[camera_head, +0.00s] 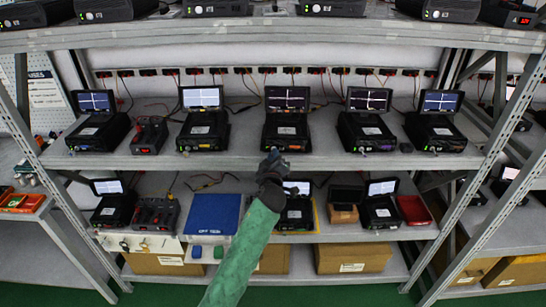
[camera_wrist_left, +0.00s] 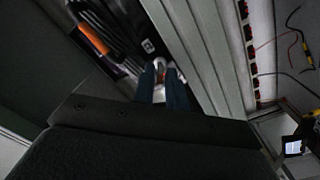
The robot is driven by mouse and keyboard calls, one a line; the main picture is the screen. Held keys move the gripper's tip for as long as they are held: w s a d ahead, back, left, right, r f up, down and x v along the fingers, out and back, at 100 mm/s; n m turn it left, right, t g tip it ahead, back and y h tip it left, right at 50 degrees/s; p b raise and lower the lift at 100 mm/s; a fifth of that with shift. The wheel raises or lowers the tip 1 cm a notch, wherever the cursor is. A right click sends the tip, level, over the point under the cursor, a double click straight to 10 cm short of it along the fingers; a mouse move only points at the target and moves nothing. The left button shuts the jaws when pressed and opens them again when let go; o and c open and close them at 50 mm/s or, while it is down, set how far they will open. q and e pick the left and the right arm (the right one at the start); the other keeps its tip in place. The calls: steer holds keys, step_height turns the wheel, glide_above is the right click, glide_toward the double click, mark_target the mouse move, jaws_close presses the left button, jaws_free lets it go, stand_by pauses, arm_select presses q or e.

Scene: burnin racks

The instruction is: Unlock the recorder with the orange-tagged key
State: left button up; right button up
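My left arm in a green sleeve rises from the bottom in the head view. Its dark gripper (camera_head: 272,158) is at the front edge of the middle shelf, just below and left of the middle recorder (camera_head: 287,118). In the left wrist view two bluish fingers (camera_wrist_left: 161,82) stand close together with a narrow gap. A small pale shape shows between them; I cannot tell if it is held. A dark device with an orange strip (camera_wrist_left: 93,40) lies beyond. I cannot make out an orange-tagged key. My right gripper is not in view.
Similar recorders stand left (camera_head: 202,118) and right (camera_head: 366,119) on the same shelf (camera_head: 250,160). The lower shelf holds a blue mat (camera_head: 214,212), a red case (camera_head: 413,210) and more recorders. Cardboard boxes (camera_head: 353,258) sit at the bottom. Cables hang behind.

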arm_select(q)
jaws_close()
